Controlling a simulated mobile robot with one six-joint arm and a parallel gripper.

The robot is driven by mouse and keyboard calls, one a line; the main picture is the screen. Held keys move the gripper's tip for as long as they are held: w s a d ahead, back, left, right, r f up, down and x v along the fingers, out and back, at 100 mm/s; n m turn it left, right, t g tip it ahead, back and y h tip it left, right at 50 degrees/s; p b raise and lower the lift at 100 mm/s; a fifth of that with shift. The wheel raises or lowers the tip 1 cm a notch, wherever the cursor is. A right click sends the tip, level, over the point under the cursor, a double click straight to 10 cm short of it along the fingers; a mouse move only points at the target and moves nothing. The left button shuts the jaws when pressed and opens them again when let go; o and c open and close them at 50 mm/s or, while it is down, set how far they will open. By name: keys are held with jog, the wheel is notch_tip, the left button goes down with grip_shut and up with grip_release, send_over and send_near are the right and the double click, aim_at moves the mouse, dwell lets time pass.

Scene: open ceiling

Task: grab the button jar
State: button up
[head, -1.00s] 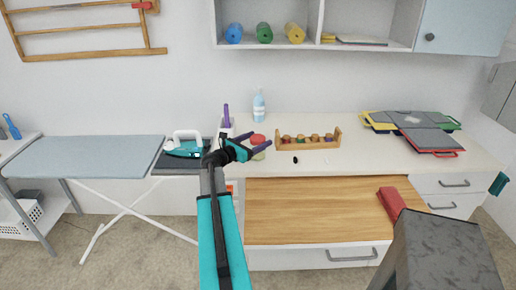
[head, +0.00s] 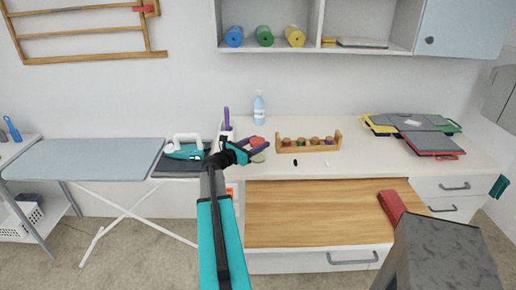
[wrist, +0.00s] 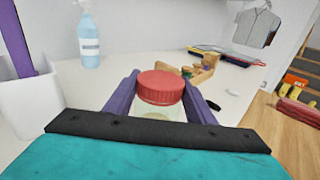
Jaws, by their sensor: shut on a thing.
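The button jar (wrist: 160,88) has a red ribbed lid and a pale, see-through body. In the wrist view it stands upright between the two purple fingers of my gripper (wrist: 160,98), which are shut on it. The lower part of the jar is hidden behind the dark gripper bar. In the head view my gripper (head: 258,150) is at the left part of the white counter, and the jar's red lid (head: 257,141) shows beside the fingers. I cannot tell whether the jar touches the counter.
A blue bottle (head: 259,107) stands behind the jar. A white holder (wrist: 28,98) with a purple item is close on the left. A wooden spool rack (head: 308,144) is to the right, with a small black object (head: 295,163) in front. An iron (head: 184,148) lies left.

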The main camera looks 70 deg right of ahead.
jog(key=shift+r, duration=0.15)
jog(key=shift+r+b, duration=0.6)
jog(key=shift+r, duration=0.9)
jog(key=s+a+r+p, duration=0.1)
jog(key=s+a+r, duration=0.1)
jog(key=a, duration=1.3)
jog(key=shift+a, duration=0.15)
jog(key=shift+f+p, duration=0.15)
jog(key=shift+p, duration=0.25)
jog(key=shift+a, duration=0.1)
